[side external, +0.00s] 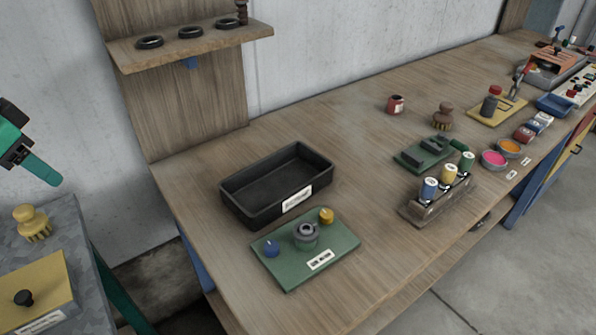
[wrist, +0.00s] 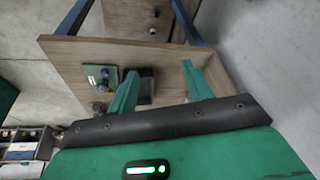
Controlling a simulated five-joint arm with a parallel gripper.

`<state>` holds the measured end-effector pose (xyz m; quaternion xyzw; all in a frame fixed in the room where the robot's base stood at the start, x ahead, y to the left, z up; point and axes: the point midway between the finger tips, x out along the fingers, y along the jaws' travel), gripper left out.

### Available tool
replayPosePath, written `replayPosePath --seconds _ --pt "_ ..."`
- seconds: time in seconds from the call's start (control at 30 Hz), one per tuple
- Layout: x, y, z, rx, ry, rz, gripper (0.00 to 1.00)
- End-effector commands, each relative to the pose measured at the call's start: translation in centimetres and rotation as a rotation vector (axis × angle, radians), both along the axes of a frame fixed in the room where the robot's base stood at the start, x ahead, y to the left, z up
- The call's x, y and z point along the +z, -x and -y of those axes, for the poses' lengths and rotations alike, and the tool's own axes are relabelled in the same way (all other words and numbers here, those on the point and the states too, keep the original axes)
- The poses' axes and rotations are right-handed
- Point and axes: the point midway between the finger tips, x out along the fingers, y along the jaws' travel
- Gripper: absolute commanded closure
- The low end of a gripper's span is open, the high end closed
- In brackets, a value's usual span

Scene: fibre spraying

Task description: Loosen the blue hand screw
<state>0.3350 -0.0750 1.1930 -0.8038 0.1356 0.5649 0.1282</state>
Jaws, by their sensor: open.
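The blue hand screw (side external: 271,248) stands upright at the left end of a green plate (side external: 338,233) on the wooden bench. A grey round fitting (side external: 306,235) and a yellow knob (side external: 326,215) sit on the same plate. In the wrist view the green plate (wrist: 93,72) is small, and I cannot make out the blue screw. My gripper (wrist: 160,68) is open and empty, with its two green fingers apart. In the side view part of my gripper (side external: 40,167) shows at the far left edge, well away from the plate and above the grey side table.
A black tray (side external: 238,205) stands just behind the plate. A spool rack (side external: 413,211) and colour pots (side external: 494,158) are to the right. A shelf (side external: 125,55) with black rings overhangs at the back left. The grey side table (side external: 62,246) holds a yellow-handled brush (side external: 30,220).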

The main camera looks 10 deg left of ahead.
Motion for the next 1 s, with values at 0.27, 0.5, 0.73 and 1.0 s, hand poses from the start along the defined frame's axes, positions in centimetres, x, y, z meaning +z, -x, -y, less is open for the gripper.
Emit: replayPosePath --seconds 0.27,0.5,0.73,1.0 --pt "-0.9 -4.8 5.3 -0.170 -0.039 -0.062 0.50" --pt "-2.8 -8.1 10.4 -0.311 -0.073 -0.111 0.50" --pt "-5.5 -10.5 15.8 -0.448 -0.107 -0.156 0.50" --pt "-10.0 -12.0 22.4 -0.610 -0.149 -0.209 0.50"
